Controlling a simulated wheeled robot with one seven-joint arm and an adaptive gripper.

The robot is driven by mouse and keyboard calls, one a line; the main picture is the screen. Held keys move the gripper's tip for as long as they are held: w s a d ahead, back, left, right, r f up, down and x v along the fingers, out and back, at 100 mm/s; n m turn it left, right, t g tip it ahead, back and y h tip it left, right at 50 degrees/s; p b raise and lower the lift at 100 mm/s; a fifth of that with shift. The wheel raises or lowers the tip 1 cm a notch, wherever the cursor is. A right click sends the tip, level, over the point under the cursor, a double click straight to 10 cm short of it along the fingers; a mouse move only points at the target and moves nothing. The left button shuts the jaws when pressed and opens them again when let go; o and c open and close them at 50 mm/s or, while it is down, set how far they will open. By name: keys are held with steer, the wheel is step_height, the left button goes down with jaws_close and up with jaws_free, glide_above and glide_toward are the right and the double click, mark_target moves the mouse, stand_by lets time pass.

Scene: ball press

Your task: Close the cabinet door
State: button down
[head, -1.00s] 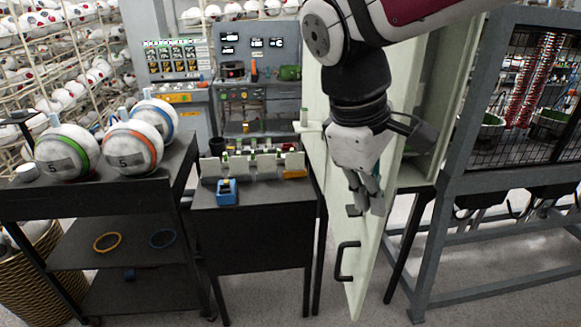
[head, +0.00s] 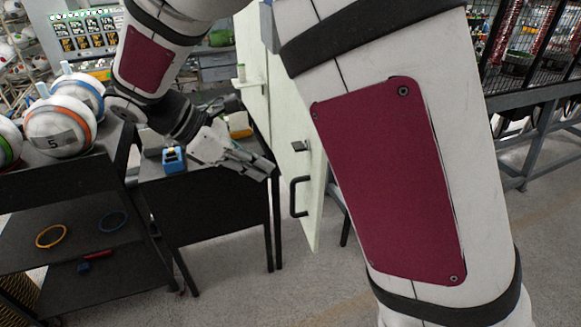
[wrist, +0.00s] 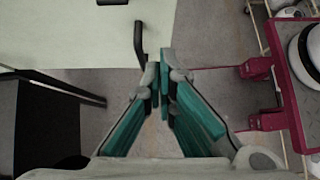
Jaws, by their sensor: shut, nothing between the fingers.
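The cabinet door (head: 287,145) is a tall pale green panel that stands open, partly hidden behind my arm. Its black bar handle (head: 294,197) is on the face turned to the left. The cabinet behind it is mostly hidden by my arm. My gripper (head: 266,170) is shut and empty, left of the door and a little above and left of the handle in the head view. In the wrist view the door (wrist: 80,35) fills the upper left, and the handle (wrist: 138,45) appears just beyond the fingertips (wrist: 162,62). I cannot tell whether they touch.
A black table (head: 215,225) with a blue tape dispenser (head: 173,159) stands below and left of my gripper. A black cart (head: 60,190) with numbered balls (head: 60,127) is at the left. A grey frame with mesh stands at the right. The floor between is clear.

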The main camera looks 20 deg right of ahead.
mark_target(315, 185)
steer(key=shift+s+d+f+p, duration=0.15)
steer(key=shift+d+f+p, duration=0.45)
steer(key=shift+d, duration=0.75)
steer(key=shift+s+d+f+p, duration=0.1)
steer(key=shift+d+f+p, duration=0.15)
steer(key=shift+d+f, duration=0.85)
steer(key=shift+s+d+f+p, duration=0.15)
steer(key=shift+d+f+p, duration=0.3)
steer(key=shift+d, duration=1.2)
steer(key=shift+d, duration=0.1)
